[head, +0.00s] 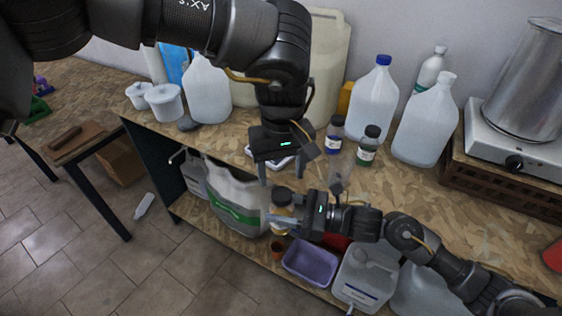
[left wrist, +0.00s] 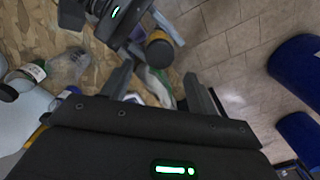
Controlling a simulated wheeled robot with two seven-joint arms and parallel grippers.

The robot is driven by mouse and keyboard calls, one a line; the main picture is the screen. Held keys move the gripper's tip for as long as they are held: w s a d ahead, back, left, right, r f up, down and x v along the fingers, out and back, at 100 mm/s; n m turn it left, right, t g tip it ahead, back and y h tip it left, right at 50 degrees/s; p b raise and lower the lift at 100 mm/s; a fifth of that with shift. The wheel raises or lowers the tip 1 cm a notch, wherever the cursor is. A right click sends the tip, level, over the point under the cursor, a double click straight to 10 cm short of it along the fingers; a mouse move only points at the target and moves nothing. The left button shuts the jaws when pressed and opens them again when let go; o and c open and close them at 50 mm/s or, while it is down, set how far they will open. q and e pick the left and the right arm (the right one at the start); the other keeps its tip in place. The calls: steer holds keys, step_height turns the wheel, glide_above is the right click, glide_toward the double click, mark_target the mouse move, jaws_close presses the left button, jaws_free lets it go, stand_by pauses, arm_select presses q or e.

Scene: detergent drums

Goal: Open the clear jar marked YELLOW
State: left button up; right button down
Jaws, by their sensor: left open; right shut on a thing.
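A small jar (head: 282,216) with a dark lid (head: 282,194) and yellowish contents is held in front of the bench edge. My right gripper (head: 274,219) is shut on its body. The lid also shows in the left wrist view (left wrist: 158,49). I cannot read the jar's label. My left gripper (head: 281,178) is open and empty just above the lid, fingers pointing down. Its two fingers also show in the left wrist view (left wrist: 157,88), apart and clear of the lid.
Large jugs (head: 372,105) and a steel pot (head: 530,70) on a hotplate stand along the bench back. A clear vessel (head: 340,165) is near the labelled jars. A purple tub (head: 311,263) and a large green-banded container (head: 238,200) are on the lower shelf.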

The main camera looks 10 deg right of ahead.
mark_target(281, 194)
arm_select(q)
step_height(281, 194, down, 6)
steer(key=shift+r, duration=0.1)
stand_by(0.4)
